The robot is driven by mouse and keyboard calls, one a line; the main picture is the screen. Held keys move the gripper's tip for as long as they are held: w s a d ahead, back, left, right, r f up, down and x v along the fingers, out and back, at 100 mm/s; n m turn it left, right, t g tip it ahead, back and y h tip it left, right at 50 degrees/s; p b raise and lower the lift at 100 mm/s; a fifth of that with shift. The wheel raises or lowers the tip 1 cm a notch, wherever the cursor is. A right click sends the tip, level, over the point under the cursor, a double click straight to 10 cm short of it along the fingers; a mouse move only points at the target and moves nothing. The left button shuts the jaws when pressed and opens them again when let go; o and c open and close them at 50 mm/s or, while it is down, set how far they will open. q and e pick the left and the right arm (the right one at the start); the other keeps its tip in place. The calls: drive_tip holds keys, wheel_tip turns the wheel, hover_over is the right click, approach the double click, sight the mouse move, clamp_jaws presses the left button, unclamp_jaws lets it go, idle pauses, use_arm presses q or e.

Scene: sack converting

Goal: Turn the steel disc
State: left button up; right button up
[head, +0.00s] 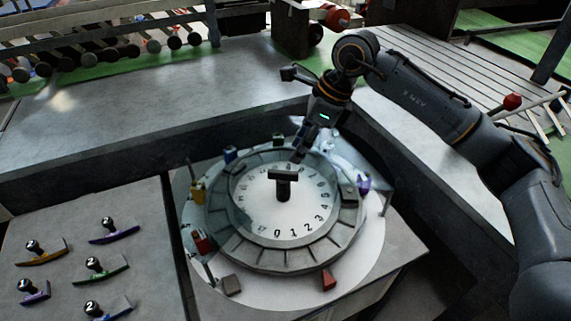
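The steel disc (262,212) lies flat, with a pale face printed with numbers around its edge. A dark T-shaped handle (284,184) stands upright at its middle. A raised grey segmented ring (265,255) surrounds the face. My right gripper (299,153) reaches down from the upper right, its tips just behind and above the handle in the picture. Whether they touch the handle or the disc, and whether they are open, I cannot tell. My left gripper is out of view.
Small coloured blocks, including a red one (328,280) and a yellow one (197,191), stand around the ring on a round white plate (300,300). Several knobbed stamps (108,230) lie on the left panel (70,205). A grey counter (180,105) runs behind.

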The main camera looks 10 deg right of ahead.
sight(284, 172)
drive_tip(key=p+x, duration=0.1)
drive_tip(key=x, duration=0.7)
drive_tip(key=shift+c, duration=0.4)
clamp_jaws()
